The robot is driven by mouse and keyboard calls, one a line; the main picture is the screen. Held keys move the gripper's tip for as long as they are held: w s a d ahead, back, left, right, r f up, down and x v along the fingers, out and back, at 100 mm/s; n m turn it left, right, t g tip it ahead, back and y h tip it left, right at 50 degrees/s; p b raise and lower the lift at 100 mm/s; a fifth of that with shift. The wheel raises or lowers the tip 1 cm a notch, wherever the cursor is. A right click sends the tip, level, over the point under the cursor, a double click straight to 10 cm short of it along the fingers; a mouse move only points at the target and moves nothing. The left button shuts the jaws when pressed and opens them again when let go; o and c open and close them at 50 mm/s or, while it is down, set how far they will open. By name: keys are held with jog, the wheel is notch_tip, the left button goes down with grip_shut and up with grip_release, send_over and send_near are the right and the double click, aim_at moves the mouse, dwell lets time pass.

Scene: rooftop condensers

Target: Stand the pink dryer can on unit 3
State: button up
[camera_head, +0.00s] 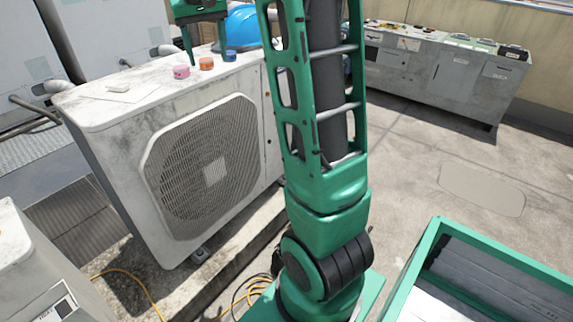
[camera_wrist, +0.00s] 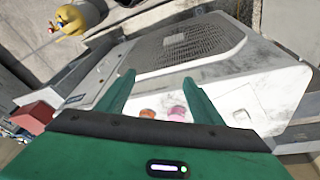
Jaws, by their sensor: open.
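A small pink can (camera_head: 181,71) stands on top of the grey-white condenser (camera_head: 90,112) with the big round fan grille. An orange-brown can (camera_head: 206,63) and a blue can (camera_head: 230,55) stand in a row to its right. My gripper (camera_head: 206,55) is open above the cans, fingers pointing down, with nothing held. In the wrist view, my gripper (camera_wrist: 160,88) shows spread fingers; the pink can (camera_wrist: 178,114) and the orange-brown can (camera_wrist: 147,113) show between them, partly hidden by the gripper body. I cannot make out which unit is number 3.
A blue helmet (camera_head: 242,24) sits behind the cans, partly hidden by my arm. A pale flat plate (camera_head: 118,87) lies left of the pink can. Another unit (camera_head: 22,265) stands front left, with a small label. A grey cabinet (camera_head: 440,75) with clutter stands back right.

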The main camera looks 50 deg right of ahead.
jog(key=s+a+f, duration=0.3)
jog(key=s+f, duration=0.2)
jog(key=s, duration=0.7)
jog(key=s+a+f+g+y, duration=0.1)
jog(key=s+a+f, duration=0.2)
jog(key=s, duration=1)
jog(key=s+a+f+m+g+y, duration=0.1)
jog(key=s+a+f, duration=0.2)
jog(key=s+f, duration=0.5)
jog(key=s, duration=0.5)
jog(key=shift+a+f, duration=0.15)
jog(key=shift+f, duration=0.15)
